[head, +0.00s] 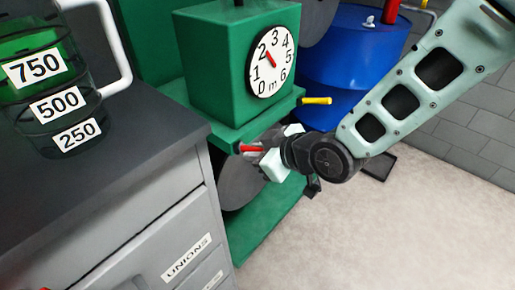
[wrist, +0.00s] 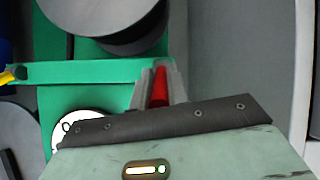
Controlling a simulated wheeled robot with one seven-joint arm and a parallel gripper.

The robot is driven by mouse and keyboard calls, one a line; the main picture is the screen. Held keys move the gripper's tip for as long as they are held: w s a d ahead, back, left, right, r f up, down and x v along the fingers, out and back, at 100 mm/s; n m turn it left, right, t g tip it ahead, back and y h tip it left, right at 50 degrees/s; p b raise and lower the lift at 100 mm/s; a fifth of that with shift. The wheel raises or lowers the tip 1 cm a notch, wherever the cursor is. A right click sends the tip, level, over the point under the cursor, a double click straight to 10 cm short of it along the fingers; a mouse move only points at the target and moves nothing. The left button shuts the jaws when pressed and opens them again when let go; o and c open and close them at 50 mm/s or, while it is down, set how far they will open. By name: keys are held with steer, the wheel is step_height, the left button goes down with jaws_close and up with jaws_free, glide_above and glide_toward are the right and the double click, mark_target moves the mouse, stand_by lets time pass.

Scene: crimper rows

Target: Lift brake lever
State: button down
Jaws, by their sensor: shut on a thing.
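A red lever (head: 249,148) sticks out at the front of the green machine (head: 222,68), below its dial. My gripper (head: 264,152) is shut on this red lever. In the wrist view the red lever (wrist: 158,90) lies between the two grey fingers of my gripper (wrist: 160,72). A yellow-handled lever (head: 316,101) is on the machine's right side, apart from my gripper; it also shows at the left of the wrist view (wrist: 16,74). Neither lever carries a label that I can see. Much of the red lever is hidden by my fingers.
A grey cabinet (head: 165,215) labelled UNIONS stands close on the left, with a graduated jug (head: 50,85) on top. The machine's white dial (head: 272,63) is just above my gripper. A blue drum (head: 350,50) stands behind. The pale floor (head: 370,240) at the right is mostly clear.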

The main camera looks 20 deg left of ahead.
steer(key=c, duration=1.4)
jaws_free()
steer(key=shift+o, duration=0.2)
steer(key=p+v, duration=0.1)
steer(key=v, duration=1.6)
steer(key=shift+d, duration=0.2)
steer(key=shift+r, duration=0.1)
